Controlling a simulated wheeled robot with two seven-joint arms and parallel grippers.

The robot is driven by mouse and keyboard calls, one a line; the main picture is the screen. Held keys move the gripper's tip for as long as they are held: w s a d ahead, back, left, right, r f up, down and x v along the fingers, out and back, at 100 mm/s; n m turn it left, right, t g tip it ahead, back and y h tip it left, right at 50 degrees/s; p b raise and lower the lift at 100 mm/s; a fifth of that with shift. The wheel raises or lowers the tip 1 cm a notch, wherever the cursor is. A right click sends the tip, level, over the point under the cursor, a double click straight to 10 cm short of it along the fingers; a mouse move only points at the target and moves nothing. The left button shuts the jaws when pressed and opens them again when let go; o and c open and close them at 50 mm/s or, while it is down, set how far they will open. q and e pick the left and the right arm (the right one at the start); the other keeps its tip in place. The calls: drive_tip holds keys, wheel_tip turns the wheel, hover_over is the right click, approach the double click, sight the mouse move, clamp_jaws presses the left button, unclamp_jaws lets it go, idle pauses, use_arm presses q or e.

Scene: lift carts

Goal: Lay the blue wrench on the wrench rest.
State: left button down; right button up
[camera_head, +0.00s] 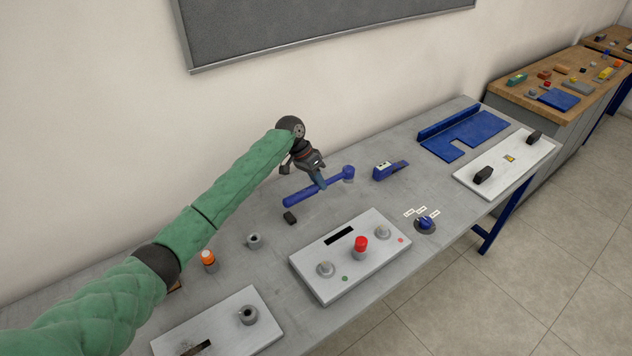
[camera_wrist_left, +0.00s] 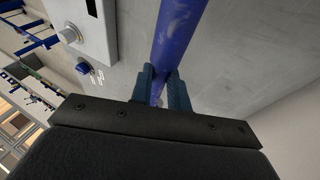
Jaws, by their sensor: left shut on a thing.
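The blue wrench (camera_head: 298,198) is a long blue bar with a thicker round end at the right, beside the wall side of the grey table. My left gripper (camera_head: 319,182) comes down from above and is shut on the bar near its middle. In the left wrist view the blue wrench (camera_wrist_left: 180,30) runs between the two fingers of my left gripper (camera_wrist_left: 161,88). A small black block (camera_head: 290,217) is just below the bar's left end in the head view. I cannot tell which thing is the wrench rest, or whether the wrench touches the table. My right gripper is not in view.
A grey box (camera_head: 320,278) with a red button stands in front of the wrench. A notched blue fixture (camera_head: 482,130) and a white panel (camera_head: 508,172) are farther right. The wall rises close behind.

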use_arm(q)
drive_tip(key=shift+r+p, duration=0.1)
drive_tip(key=shift+p, duration=0.3)
drive_tip(key=shift+f+b, duration=0.3)
drive_tip(key=shift+f, duration=0.95)
drive_tip(key=shift+f+b, duration=0.35)
drive_tip(key=shift+f, duration=0.4)
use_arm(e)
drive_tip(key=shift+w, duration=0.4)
use_arm(q)
drive_tip(key=shift+f, duration=0.3)
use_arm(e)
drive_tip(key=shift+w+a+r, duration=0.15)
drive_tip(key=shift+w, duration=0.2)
use_arm(q)
drive_tip(key=shift+f, duration=0.3)
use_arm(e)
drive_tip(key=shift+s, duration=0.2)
